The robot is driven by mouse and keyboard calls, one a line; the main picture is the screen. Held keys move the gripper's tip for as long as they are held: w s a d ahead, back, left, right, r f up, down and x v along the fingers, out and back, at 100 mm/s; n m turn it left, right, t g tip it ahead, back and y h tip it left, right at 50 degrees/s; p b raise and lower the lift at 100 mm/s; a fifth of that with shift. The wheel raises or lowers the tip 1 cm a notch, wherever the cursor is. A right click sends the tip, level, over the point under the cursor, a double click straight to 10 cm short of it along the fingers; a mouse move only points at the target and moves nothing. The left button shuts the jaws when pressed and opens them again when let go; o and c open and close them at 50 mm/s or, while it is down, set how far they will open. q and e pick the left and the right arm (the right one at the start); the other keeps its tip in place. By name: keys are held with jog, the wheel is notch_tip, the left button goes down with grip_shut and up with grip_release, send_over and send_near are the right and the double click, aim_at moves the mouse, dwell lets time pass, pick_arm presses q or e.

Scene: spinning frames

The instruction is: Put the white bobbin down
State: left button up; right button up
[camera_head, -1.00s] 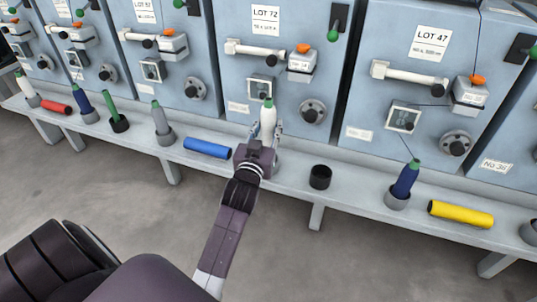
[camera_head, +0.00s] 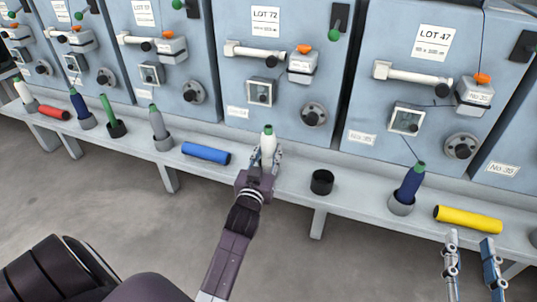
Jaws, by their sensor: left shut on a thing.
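The white bobbin (camera_head: 268,146) with a green tip stands upright at the shelf (camera_head: 300,182), below the LOT 72 unit. My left gripper (camera_head: 266,158) is shut on its lower part. The gripper hides the bobbin's base, so I cannot tell whether it touches the shelf or sits in a cup. My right gripper (camera_head: 471,246) is at the lower right, in front of the shelf. Its two fingers are apart with nothing between them.
A blue roll (camera_head: 206,153) lies left of my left gripper. An empty black cup (camera_head: 322,182) stands to its right. Further right are a dark blue bobbin (camera_head: 410,183) in a grey cup (camera_head: 401,204) and a yellow roll (camera_head: 467,219). Machine fronts rise behind the shelf.

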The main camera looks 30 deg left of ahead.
pick_arm(q)
jog(key=shift+f, duration=0.15)
pick_arm(e)
jog(key=shift+r, duration=0.45)
jog(key=shift+t, duration=0.3)
pick_arm(q)
jog(key=shift+f, duration=0.3)
jog(key=o, duration=1.2)
pick_arm(e)
jog(key=shift+s+a+r+t, duration=0.15)
jog(key=shift+r+t, duration=0.15)
jog(key=shift+r, duration=0.3)
pick_arm(q)
jog(key=shift+r, duration=0.1)
